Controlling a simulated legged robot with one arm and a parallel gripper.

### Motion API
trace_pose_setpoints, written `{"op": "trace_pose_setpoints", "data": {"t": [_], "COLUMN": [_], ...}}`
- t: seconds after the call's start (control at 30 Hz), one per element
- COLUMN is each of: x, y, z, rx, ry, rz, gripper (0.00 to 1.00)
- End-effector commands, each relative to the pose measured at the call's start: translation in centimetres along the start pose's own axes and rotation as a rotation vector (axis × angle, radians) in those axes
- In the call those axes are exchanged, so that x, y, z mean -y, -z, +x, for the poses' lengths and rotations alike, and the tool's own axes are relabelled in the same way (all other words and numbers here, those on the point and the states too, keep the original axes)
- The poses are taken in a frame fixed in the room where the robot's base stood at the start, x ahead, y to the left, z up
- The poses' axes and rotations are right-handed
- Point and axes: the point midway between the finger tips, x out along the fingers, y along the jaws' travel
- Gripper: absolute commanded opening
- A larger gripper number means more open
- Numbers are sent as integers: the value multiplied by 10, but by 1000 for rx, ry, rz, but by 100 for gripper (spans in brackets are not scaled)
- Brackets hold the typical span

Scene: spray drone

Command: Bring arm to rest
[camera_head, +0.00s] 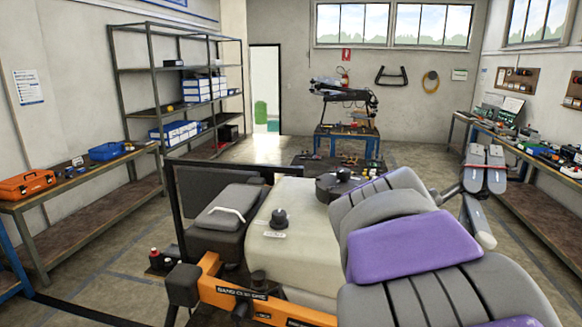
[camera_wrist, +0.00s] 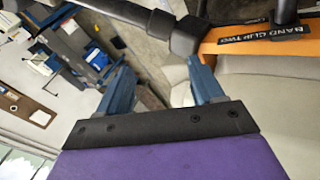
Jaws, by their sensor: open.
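My gripper (camera_wrist: 160,66) shows in the wrist view as two blue fingers spread apart on a dark plate, with a purple body behind. Nothing is between the fingers. In the head view my grey and purple arm fills the lower right, and I cannot make out the fingers there. The spray drone has a cream tank (camera_head: 304,225) with dark caps and an orange frame bar (camera_head: 233,290) with a label. The wrist view shows an orange bar (camera_wrist: 235,42) labelled "BAND CLIP TWO" and a dark knuckle (camera_wrist: 187,36) near the right finger. My arm hides part of the drone.
A low bench with an orange toolbox (camera_head: 27,184) and blue bin (camera_head: 107,151) runs along the left. Metal shelves (camera_head: 150,70) stand behind it. A blue work table (camera_head: 346,137) stands at the back. Another bench (camera_head: 535,160) lines the right.

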Motion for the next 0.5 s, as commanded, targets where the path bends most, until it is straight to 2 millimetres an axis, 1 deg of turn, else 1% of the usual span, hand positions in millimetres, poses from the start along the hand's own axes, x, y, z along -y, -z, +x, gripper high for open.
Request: {"op": "trace_pose_setpoints", "data": {"t": [0.03,0.2,0.37,0.5], "x": [2,13,30,46], "y": [-18,-78,-138,-190], "z": [12,45,72,90], "rx": [26,112,178,223], "ry": [29,143,259,357], "rz": [-27,-141,-257,-363], "gripper": [67,67,67,67]}}
